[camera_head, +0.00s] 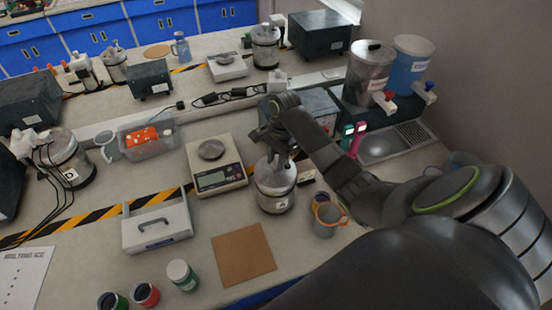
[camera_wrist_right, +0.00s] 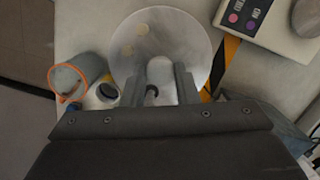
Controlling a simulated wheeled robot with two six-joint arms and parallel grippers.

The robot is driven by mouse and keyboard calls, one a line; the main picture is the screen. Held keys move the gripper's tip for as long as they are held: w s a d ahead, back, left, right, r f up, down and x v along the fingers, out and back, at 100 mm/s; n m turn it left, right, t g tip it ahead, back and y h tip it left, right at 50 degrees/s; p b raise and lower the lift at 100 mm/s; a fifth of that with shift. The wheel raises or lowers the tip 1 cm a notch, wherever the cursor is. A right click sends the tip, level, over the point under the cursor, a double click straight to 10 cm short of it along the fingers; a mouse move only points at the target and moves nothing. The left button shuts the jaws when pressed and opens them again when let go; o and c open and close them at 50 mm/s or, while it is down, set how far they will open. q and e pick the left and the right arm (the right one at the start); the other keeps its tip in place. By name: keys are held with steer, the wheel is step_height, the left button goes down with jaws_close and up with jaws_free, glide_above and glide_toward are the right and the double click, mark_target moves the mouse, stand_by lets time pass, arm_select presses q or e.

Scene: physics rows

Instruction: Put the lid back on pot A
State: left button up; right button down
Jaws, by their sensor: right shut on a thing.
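Pot A (camera_head: 273,200), a jar with a dark band and a label "A", stands on the bench right of the scale. My right gripper (camera_head: 277,150) is directly above it, pointing down. In the right wrist view the gripper (camera_wrist_right: 160,90) is shut on the pale knob of a round, translucent lid (camera_wrist_right: 195,40). The lid shows as a pale cap (camera_head: 277,172) at the top of pot A in the head view. I cannot tell whether it rests on the rim or hangs just above it. My left gripper is not in view.
A scale (camera_head: 228,177) stands left of pot A. An orange-rimmed mug (camera_head: 328,222) stands close on its right. A white carrier (camera_head: 157,228) and several jars are at the left front. A brown mat (camera_head: 243,255) lies bare in front. Pot D (camera_head: 72,178) is far left.

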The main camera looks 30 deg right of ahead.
steer(key=shift+f, duration=0.3)
stand_by(0.5)
steer(key=c, duration=1)
jaws_free()
steer(key=shift+c, duration=0.2)
